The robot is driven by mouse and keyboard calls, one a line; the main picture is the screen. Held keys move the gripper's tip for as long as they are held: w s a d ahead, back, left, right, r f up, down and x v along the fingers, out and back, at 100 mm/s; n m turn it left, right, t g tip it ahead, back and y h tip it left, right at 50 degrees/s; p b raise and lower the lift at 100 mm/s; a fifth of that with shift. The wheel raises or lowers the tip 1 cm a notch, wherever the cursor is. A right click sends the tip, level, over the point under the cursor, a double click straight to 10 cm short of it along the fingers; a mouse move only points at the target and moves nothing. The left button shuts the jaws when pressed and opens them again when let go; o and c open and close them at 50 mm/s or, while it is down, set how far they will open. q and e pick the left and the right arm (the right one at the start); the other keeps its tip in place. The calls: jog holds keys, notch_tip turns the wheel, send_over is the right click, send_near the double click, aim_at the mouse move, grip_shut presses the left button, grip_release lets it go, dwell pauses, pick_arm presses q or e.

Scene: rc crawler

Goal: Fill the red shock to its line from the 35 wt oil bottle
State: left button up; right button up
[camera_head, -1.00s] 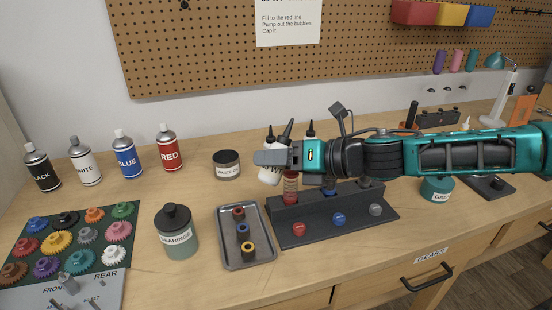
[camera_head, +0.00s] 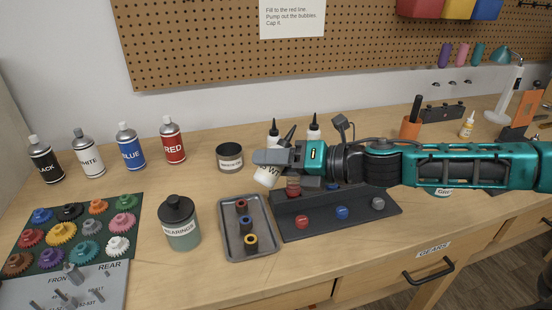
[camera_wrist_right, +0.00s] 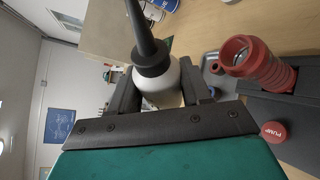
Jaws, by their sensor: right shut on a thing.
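My right gripper (camera_head: 270,160) is shut on a white oil bottle (camera_head: 266,177) with a black nozzle. Only "WT" of its label reads in the head view. The bottle is tilted there, its nozzle pointing up and right. In the right wrist view the bottle (camera_wrist_right: 160,84) sits between the fingers, its nozzle apart from the red shock's mouth. The red shock (camera_wrist_right: 262,64) is open at the top and stands in the dark rack; its oil level cannot be told. In the head view the shock (camera_head: 293,187) is partly hidden under the gripper. My left gripper is not in view.
The dark rack (camera_head: 385,221) has red, blue and grey buttons; the red one (camera_wrist_right: 274,131) reads PUMP. Two more nozzle bottles stand behind my gripper, one here (camera_head: 313,130). A grey tray (camera_head: 232,246) with small caps lies left of the rack.

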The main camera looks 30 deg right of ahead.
jog(key=shift+s+a+f+m+y, duration=0.2)
jog(key=shift+a+f+m+y, duration=0.35)
jog(key=shift+m, duration=0.25)
jog(key=shift+s+f+m+b, duration=0.1)
jog(key=shift+f+m+b, duration=0.35)
jog(key=shift+f, duration=0.1)
jog(key=r+m, duration=0.1)
jog(key=r+m+t+y, duration=0.1)
jog(key=m, duration=0.1)
jog(key=shift+a+r+p, duration=0.3)
jog(key=shift+a+r+m+t+y, duration=0.1)
jog(key=shift+r+m+t+y, duration=0.25)
jog(key=shift+r+m, duration=0.35)
jog(key=shift+s+f, duration=0.1)
dwell(5.2)
